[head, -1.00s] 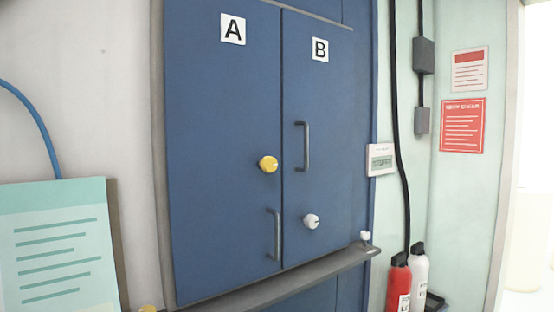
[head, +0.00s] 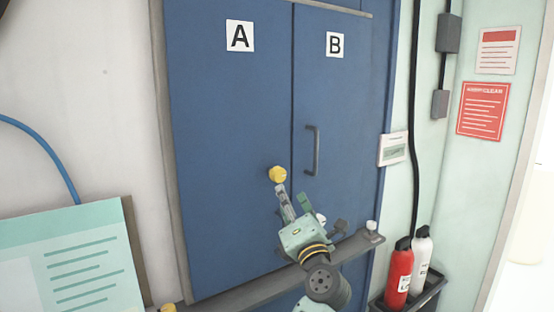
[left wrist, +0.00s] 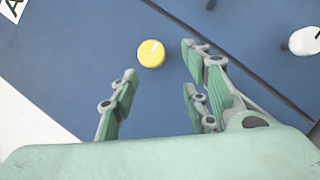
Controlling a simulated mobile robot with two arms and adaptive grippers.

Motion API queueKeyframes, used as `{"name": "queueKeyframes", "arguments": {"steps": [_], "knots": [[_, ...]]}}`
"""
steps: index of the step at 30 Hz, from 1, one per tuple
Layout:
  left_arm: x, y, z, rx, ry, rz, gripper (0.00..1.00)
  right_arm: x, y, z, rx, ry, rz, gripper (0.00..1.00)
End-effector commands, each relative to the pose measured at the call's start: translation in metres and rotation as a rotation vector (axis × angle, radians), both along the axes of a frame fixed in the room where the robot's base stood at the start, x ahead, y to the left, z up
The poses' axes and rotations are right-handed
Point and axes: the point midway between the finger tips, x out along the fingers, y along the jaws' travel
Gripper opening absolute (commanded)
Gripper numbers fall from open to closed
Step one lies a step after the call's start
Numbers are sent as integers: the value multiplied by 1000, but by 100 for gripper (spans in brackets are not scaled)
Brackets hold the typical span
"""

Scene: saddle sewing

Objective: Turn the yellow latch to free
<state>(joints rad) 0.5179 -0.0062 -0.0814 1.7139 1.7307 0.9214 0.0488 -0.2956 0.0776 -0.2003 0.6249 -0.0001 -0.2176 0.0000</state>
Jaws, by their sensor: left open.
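The yellow latch (head: 278,174) is a round knob on blue door A (head: 225,120), near the seam with door B. It also shows in the left wrist view (left wrist: 151,53), with a white mark on its face slanting up and right. My left gripper (head: 293,194) is open and empty, just below the latch in the head view. In the left wrist view my left gripper (left wrist: 160,80) has its fingers spread, with the latch just beyond the fingertips, roughly between them. No touch shows. My right gripper is not in view.
A white knob (left wrist: 304,41) sits on door B (head: 340,110), partly hidden by my gripper in the head view. Door B has a dark handle (head: 313,150). A grey ledge (head: 245,292) runs below the doors. Fire extinguishers (head: 399,275) stand at right, a green board (head: 70,255) at left.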

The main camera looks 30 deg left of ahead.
Motion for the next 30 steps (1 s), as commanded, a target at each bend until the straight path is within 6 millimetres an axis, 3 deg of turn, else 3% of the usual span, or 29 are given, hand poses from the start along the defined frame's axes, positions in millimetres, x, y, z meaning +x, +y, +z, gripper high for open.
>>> {"name": "queueKeyframes", "arguments": {"steps": [1,3,11,19,30], "knots": [[-3,2,14,-39,-26,-3,43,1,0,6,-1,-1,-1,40],[-4,6,21,-70,-45,-7,43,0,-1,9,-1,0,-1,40],[16,33,35,-76,-50,-6,43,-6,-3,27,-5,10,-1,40],[38,59,41,-78,-49,-8,43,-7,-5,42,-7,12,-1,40],[41,63,41,-78,-51,-9,42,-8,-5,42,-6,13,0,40]]}}
